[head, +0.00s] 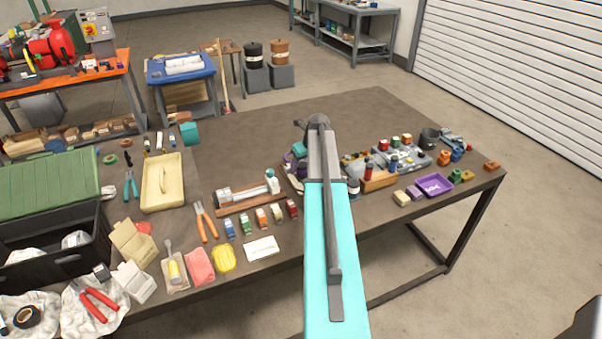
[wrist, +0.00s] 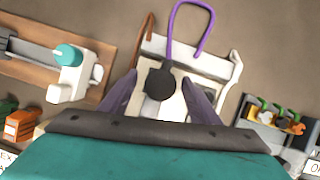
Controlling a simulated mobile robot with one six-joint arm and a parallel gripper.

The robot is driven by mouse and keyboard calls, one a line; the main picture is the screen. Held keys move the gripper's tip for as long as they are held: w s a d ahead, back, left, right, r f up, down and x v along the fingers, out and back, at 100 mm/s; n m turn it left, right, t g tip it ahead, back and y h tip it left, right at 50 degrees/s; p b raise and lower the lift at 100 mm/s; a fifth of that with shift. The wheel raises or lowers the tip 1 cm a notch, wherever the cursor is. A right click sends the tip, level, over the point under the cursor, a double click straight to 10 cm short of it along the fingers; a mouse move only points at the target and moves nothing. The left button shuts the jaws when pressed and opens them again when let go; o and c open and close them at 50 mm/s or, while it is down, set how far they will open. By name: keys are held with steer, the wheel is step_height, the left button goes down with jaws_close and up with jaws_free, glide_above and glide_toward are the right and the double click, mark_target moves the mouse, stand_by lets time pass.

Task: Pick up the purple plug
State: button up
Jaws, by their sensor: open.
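In the wrist view, a round black piece (wrist: 160,84) shows between the fingers of my gripper (wrist: 161,80). A purple cord (wrist: 190,50) loops up from it, and I take this to be the purple plug. It lies over a white holder or tray (wrist: 217,67). My gripper is open, with one dark purple finger on each side of the black piece. I cannot tell whether the fingers touch it or how far above it they are. In the head view my arm hides the plug and most of the gripper.
A wooden board with a white, teal-capped fitting (wrist: 69,75) is left of the gripper. A grey bin of small coloured parts (wrist: 272,122) is to the right. In the head view, a purple tray (head: 431,185) lies farther right. The workbench's far middle (head: 240,125) is clear.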

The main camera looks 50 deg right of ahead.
mark_target(302, 164)
stand_by(0.3)
steer(key=c, duration=1.3)
steer(key=shift+o, duration=0.2)
steer(key=shift+r, duration=0.15)
steer(key=shift+r+b, duration=1.4)
steer(key=shift+r, duration=3.45)
